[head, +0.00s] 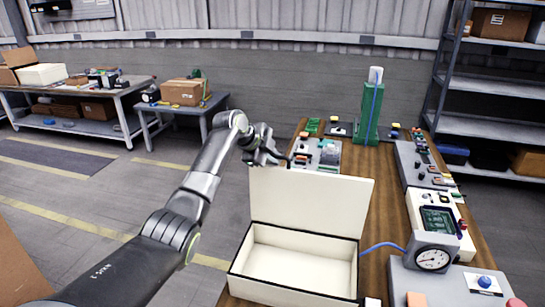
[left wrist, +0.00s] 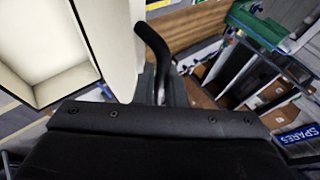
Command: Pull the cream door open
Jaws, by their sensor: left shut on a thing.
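The cream door (head: 312,200) stands raised along the far edge of an open, cream-lined box (head: 290,262) with black edges. The inside of the box looks empty. My left gripper (head: 278,160) is at the door's top left corner, partly behind it, and is shut on the door. The exact grip point is hidden. In the left wrist view the door (left wrist: 118,35) shows close up beside a dark curved finger (left wrist: 152,45), with the box's inside (left wrist: 40,40) at the upper left. My right gripper is not in view.
The box stands on a wooden table (head: 385,190). A green stand (head: 368,112) is at the table's far end. A grey board (head: 318,155) with small parts lies behind the door. A pressure gauge (head: 433,258) and blue hose (head: 382,246) are to the right. Floor at left is open.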

